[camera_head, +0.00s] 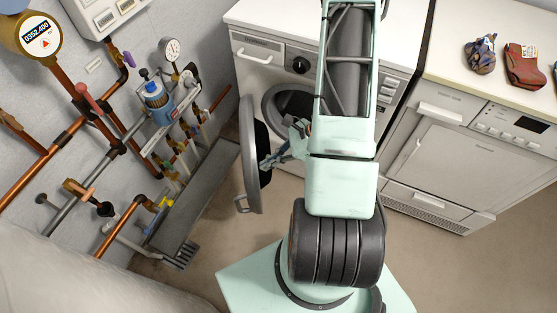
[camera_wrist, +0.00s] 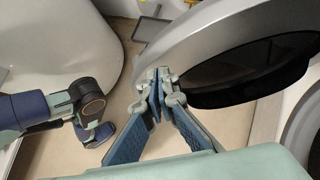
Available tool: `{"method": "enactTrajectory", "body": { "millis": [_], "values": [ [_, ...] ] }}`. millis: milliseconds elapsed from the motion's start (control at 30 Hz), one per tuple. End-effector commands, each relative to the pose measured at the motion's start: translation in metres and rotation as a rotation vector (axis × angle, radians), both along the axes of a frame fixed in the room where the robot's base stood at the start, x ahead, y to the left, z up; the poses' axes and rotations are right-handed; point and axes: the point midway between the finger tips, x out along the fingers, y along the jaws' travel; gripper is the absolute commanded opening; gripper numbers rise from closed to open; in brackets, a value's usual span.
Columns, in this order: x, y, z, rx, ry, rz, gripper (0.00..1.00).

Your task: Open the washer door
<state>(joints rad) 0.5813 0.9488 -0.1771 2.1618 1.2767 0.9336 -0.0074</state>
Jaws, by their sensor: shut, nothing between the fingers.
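The washer (camera_head: 262,58) is the white machine at the top centre in the head view. Its round door (camera_head: 247,150) stands swung wide open toward the left, showing its dark inner glass. Part of the dark drum opening (camera_head: 285,100) shows behind my arm. My gripper (camera_head: 265,163) is at the inner side of the door. In the wrist view my gripper (camera_wrist: 157,85) is shut and empty, its fingertips close to the rim of the silver door (camera_wrist: 205,40). I cannot tell whether they touch it. The dark glass (camera_wrist: 245,75) bulges at the right.
Copper pipes and valves (camera_head: 110,130) line the wall at the left, with a grey drain channel (camera_head: 200,195) below. A second machine (camera_head: 455,150) stands at the right, with folded cloth items (camera_head: 525,65) on the counter. Floor at the lower right is clear.

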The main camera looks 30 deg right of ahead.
Motion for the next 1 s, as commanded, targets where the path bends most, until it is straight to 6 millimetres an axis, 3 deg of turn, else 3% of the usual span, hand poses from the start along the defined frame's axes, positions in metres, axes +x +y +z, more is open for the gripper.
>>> {"method": "enactTrajectory", "body": {
  "millis": [467,800,1000],
  "values": [
    [0.004,0.010,-0.001,0.002,-0.003,0.002,0.00],
    [0.041,0.096,-0.004,0.001,-0.004,0.008,0.00],
    [0.067,0.134,-0.002,-0.001,-0.002,0.006,0.00]
  ]
}}
